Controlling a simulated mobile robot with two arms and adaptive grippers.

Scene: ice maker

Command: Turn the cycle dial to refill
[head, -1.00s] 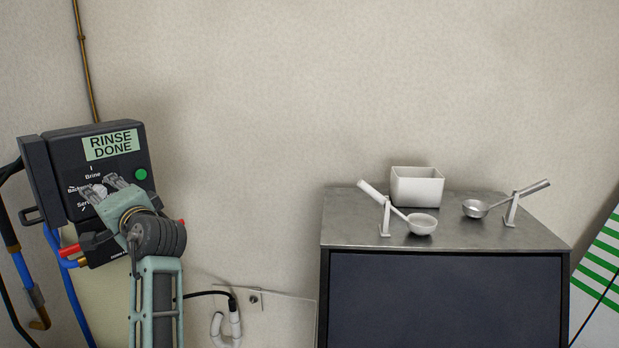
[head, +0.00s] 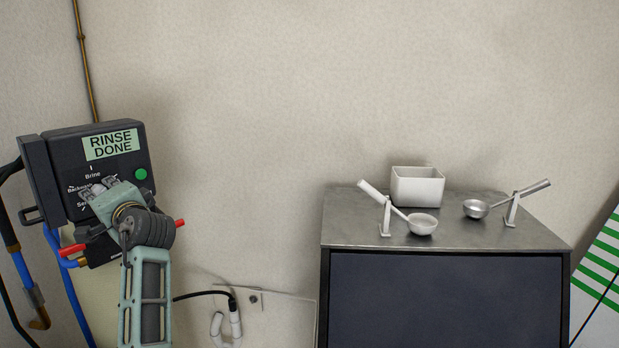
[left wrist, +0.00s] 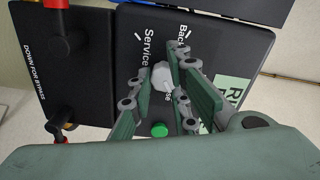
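The dark control box (head: 65,165) on the left has a green screen (head: 111,144) reading "RINSE DONE" and a green button (head: 141,174). The cycle dial (left wrist: 162,75) is a pale knob in the left wrist view, with "Service" and part of "Backwash" printed near it. Its pointer direction is unclear. My left gripper (head: 99,188) is at the box front, covering most of the dial in the head view. In the left wrist view its fingers (left wrist: 158,68) are apart, on either side of the knob; contact is not clear. My right gripper is not in view.
Red-handled valves (head: 72,249) and blue hoses (head: 69,290) sit below and left of the box. A metal-topped cabinet (head: 350,225) at right carries a white bin (head: 416,188) and two scoops on stands (head: 422,224). The wall between is clear.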

